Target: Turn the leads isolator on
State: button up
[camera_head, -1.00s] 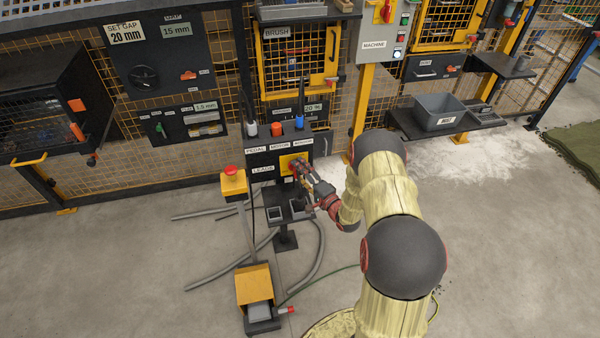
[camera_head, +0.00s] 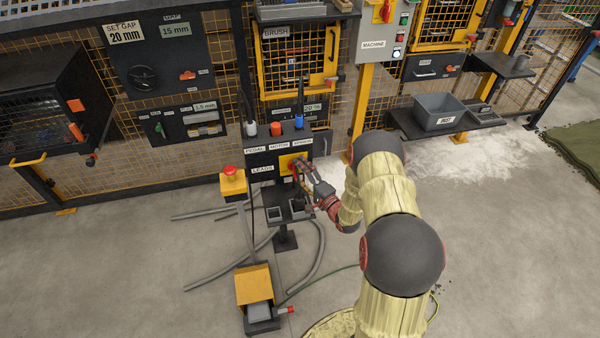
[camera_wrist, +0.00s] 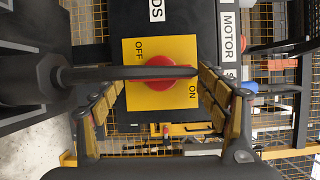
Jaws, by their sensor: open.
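The leads isolator is a red rotary knob (camera_wrist: 160,84) on a yellow plate (camera_wrist: 133,96) marked OFF and ON in the wrist view. In the head view its yellow plate (camera_head: 285,165) is on the dark panel beside the LEADS label (camera_head: 262,169). My gripper (camera_wrist: 163,105) is open, its two padded fingers on either side of the knob in the wrist view. Contact with the knob cannot be told. A dark bar crosses in front of the knob and hides part of it, so its exact setting is unclear. In the head view my gripper (camera_head: 302,171) is at the panel's right side.
The dark control panel (camera_head: 262,158) has plugs and labels along its top. A yellow box with a red button (camera_head: 232,182) is at its left. A yellow pedal (camera_head: 254,285) and grey hoses lie on the floor below. A grey bin (camera_head: 438,113) stands right.

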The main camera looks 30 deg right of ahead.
dwell(0.3)
jog(key=s, duration=0.4)
jog(key=s+d, duration=0.1)
jog(key=s, duration=0.7)
jog(key=shift+d, duration=0.15)
